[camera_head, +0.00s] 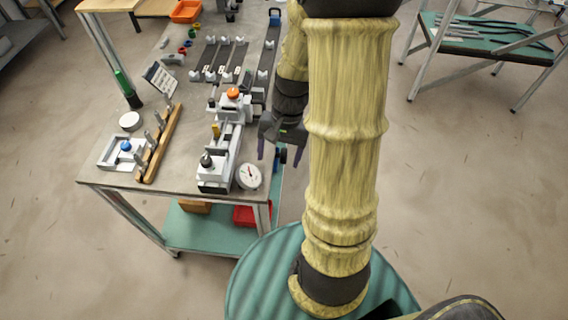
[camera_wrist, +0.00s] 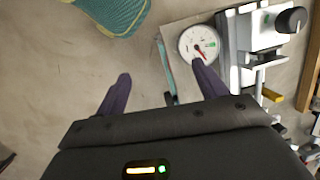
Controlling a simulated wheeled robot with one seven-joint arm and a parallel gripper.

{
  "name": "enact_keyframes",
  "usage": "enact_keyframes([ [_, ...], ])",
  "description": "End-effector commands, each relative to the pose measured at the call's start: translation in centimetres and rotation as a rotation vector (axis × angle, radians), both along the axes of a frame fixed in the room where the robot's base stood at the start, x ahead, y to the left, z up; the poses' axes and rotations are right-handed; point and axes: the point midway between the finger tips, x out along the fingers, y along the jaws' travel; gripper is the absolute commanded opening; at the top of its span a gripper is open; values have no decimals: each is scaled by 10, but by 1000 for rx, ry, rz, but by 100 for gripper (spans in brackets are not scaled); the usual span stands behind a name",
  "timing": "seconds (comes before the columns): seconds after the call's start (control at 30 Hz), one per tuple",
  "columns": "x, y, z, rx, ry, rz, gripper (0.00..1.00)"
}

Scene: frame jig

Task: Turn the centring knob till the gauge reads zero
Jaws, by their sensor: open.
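The round white gauge (camera_head: 249,176) sits at the near right corner of the bench, beside the jig (camera_head: 220,168). In the wrist view the gauge (camera_wrist: 192,38) shows a red needle pointing to the lower right, away from a green mark at its right; the numbers are too small to read. A black knob (camera_wrist: 291,20) tops the jig's near block; it also shows in the head view (camera_head: 206,159). A dark, partly blue knob (camera_head: 282,155) is at the bench's right edge. I cannot tell which is the centring knob. My gripper (camera_wrist: 160,72) is open and empty, just off that edge.
An orange knob (camera_head: 233,93) tops the jig's far end. A wooden peg rack (camera_head: 158,145) and a white tray with a blue knob (camera_head: 121,151) stand to the left. Dark rails lie farther back. Open floor is right of the bench.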

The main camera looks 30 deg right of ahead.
Motion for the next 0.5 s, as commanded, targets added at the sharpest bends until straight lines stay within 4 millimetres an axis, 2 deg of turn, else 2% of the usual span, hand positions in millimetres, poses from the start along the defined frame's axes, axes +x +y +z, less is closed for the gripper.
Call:
enact_keyframes([
  [0.03,2,-11,-31,58,55,-100,71],
  [0.1,5,-21,-52,146,121,-226,71],
  [0.37,21,-70,-124,533,307,-663,71],
  [0.5,28,-108,-157,788,362,-872,71],
])
